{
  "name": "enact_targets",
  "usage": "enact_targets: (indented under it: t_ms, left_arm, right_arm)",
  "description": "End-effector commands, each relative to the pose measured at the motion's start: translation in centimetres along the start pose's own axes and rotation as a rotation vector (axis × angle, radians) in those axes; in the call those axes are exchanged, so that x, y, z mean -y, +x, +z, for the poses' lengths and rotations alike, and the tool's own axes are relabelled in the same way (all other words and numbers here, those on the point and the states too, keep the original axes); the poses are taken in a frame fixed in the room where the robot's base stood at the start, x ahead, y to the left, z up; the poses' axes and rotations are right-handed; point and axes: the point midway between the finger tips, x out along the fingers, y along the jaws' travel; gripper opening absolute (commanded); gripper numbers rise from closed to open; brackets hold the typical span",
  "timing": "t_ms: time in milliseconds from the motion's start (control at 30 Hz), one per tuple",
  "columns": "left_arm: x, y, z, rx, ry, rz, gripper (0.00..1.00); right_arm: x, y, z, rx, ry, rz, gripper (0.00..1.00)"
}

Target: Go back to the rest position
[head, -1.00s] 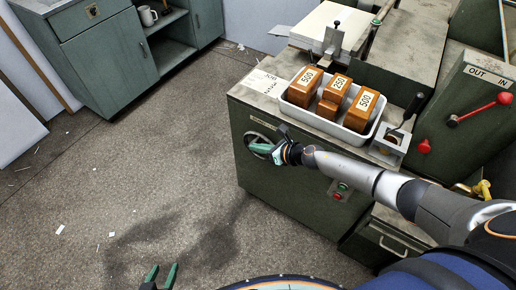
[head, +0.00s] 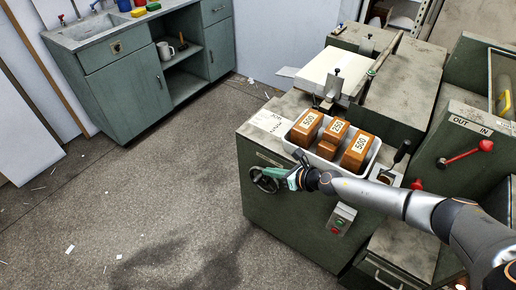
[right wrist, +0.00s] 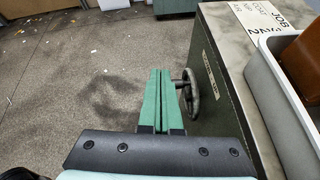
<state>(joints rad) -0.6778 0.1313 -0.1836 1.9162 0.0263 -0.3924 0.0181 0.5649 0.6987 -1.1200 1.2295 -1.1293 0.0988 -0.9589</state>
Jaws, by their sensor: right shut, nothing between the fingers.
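My right gripper (head: 272,176) shows in the head view in front of the green machine's near left face, with my right arm reaching in from the right. In the right wrist view its two green fingers (right wrist: 163,100) lie together with nothing between them. The handwheel (right wrist: 188,92) on the machine's side appears just right of the fingertips; whether they touch it I cannot tell. In the head view the handwheel (head: 262,181) is partly hidden behind the gripper. My left gripper is out of view.
A white tray (head: 322,168) with wooden blocks marked 500, 250 and 500 stands on the machine (head: 285,221). A red-knobbed lever (head: 466,155) is at right. A green cabinet (head: 131,94) with a sink stands at back left. The floor (head: 150,190) between is open.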

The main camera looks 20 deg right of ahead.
Motion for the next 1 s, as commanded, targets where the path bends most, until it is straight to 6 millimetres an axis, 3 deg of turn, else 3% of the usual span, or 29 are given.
enact_targets:
  t_ms: [233,367,500,600,800,1000]
  left_arm:
    - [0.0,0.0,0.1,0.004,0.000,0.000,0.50]
    - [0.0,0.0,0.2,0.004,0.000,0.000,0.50]
    - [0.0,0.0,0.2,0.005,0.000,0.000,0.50]
    - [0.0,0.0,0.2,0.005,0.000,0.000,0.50]
    - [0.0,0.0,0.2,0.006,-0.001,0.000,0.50]
    - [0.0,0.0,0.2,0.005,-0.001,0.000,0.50]
  right_arm:
    - [-0.6,0.1,-0.2,0.005,0.029,0.006,0.00]
    - [-4.1,0.5,-1.1,0.039,0.243,0.043,0.00]
    - [-9.7,0.3,-2.5,0.096,0.726,0.086,0.00]
    - [-12.5,-0.7,-3.5,0.132,1.130,0.091,0.00]
    - [-15.0,-4.0,-7.0,0.199,1.923,0.029,0.00]
    - [-15.3,-9.1,-12.4,0.314,2.649,-0.120,0.00]
